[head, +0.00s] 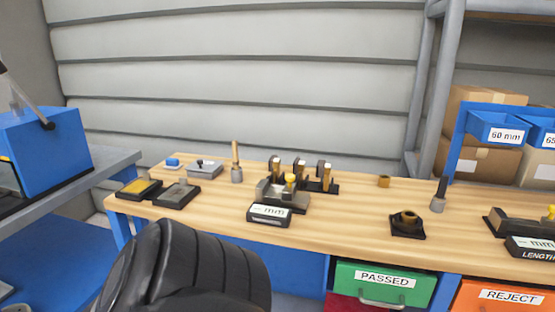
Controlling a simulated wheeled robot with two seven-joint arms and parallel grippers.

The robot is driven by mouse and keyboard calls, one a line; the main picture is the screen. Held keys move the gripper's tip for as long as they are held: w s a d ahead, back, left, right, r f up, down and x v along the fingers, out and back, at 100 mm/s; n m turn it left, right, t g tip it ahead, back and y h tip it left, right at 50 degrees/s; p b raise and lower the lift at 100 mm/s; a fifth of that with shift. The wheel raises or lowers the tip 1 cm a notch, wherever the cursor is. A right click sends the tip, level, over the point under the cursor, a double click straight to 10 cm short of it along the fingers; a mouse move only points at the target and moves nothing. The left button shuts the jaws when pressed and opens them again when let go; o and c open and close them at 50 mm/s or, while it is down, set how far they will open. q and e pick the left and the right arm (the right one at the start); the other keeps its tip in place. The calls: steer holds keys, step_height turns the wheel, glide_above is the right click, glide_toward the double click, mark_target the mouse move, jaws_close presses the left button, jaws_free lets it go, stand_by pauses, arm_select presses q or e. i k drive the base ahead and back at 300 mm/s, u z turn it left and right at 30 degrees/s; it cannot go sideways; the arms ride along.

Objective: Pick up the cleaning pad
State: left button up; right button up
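No item is labelled as the cleaning pad, and I cannot tell for certain which one it is. At the left end of the wooden bench (335,236), a yellow pad (139,187) lies in a shallow black tray. Right of it, a grey pad (176,195) lies in a similar black tray. Behind them is a small blue block (172,162) on a pale base. Neither of my grippers shows in the head view.
A grey box (205,168), a brush-like tool (237,165), a gauge fixture (283,195) and a black block with a ring (407,222) stand on the bench. A blue machine (45,150) stands left.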

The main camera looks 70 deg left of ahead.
mark_target(171, 164)
steer(key=z, duration=0.3)
steer(key=k, duration=1)
steer(key=u, duration=1.9)
